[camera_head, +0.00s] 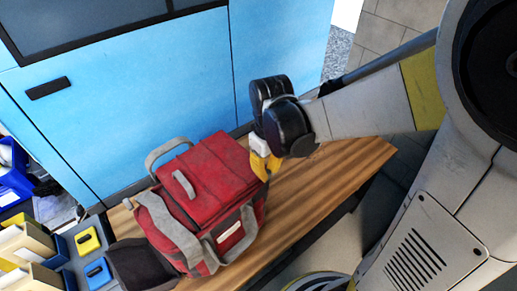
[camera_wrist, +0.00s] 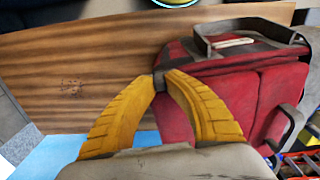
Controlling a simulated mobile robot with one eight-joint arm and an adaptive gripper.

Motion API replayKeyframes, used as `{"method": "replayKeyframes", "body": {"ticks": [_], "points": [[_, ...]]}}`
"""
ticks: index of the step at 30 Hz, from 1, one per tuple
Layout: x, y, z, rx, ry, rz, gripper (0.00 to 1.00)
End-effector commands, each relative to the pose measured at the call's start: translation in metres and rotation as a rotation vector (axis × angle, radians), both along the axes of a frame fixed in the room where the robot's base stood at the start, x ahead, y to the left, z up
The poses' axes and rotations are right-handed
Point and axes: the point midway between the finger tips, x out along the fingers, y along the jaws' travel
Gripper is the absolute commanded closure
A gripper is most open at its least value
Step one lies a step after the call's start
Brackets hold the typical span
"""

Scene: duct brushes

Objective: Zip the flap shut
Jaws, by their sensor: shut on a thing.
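A red bag (camera_head: 210,172) with grey straps stands on the wooden bench; it also shows at the right in the wrist view (camera_wrist: 262,100). Its red top flap (camera_head: 205,165) lies down over the bag, with a short grey handle on it. My gripper (camera_head: 268,168) is at the bag's right upper corner. In the wrist view its yellow fingers (camera_wrist: 164,82) are closed on a small dark zip pull (camera_wrist: 158,79) at the bag's edge. The zip's track is too small to follow, and the pull is hidden in the head view.
The wooden bench (camera_head: 335,180) is clear right of the bag. A blue cabinet wall (camera_head: 150,90) stands close behind. Left of the bag are a dark open pouch (camera_head: 138,265), yellow (camera_head: 87,241) and blue (camera_head: 97,272) items, and boxes (camera_head: 25,243).

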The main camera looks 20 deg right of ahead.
Motion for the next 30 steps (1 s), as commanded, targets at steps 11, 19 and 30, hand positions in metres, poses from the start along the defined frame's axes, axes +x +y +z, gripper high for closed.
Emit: {"method": "replayKeyframes", "body": {"ticks": [11,19,30], "points": [[-0.033,0.071,0.000,0.000,0.002,0.011,1.00],[-0.064,0.142,0.000,0.000,0.002,0.010,1.00],[-0.088,0.198,-0.001,0.000,0.002,0.003,1.00]]}}
